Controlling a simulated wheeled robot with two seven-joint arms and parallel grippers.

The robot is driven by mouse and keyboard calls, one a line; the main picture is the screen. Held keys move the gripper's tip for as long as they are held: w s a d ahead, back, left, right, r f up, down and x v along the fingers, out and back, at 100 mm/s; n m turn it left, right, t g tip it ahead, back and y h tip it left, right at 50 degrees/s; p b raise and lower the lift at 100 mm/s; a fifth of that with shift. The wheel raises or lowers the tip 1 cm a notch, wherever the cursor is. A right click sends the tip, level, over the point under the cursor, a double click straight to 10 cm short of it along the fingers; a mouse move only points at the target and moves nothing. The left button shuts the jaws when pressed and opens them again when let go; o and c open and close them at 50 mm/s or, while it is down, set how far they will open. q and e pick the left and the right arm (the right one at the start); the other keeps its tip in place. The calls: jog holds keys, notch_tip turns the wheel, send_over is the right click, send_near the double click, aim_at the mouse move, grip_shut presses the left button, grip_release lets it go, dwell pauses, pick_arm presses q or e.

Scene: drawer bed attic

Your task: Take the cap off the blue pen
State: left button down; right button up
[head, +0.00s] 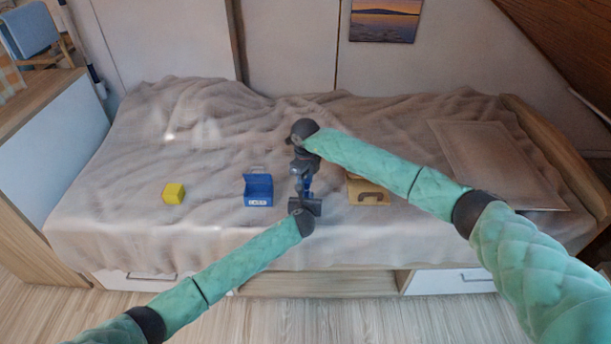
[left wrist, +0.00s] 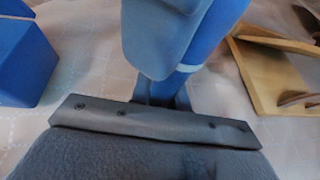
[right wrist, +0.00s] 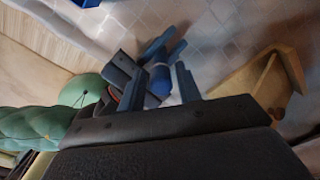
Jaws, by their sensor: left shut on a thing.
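The blue pen (head: 308,184) stands roughly upright between my two grippers in the head view. In the left wrist view its blue body (left wrist: 207,52) shows a pale band (left wrist: 188,68) low down. My left gripper (head: 304,202) is shut on the pen's lower part. My right gripper (head: 303,163) is above it, its fingers around the pen's upper end. In the right wrist view the pen's rounded blue end (right wrist: 160,80) lies between these fingers, with a small gap at the left one. A right finger hides part of the pen in the left wrist view.
A blue open box (head: 258,200) stands left of the grippers on the bed (head: 130,215). A flat board (head: 490,150) lies at the right.

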grip_shut()
jog(key=shift+r, duration=0.3)
dwell(0.7)
jog(key=shift+r, duration=0.35)
jog(key=shift+r, duration=0.45)
jog(key=shift+r, duration=2)
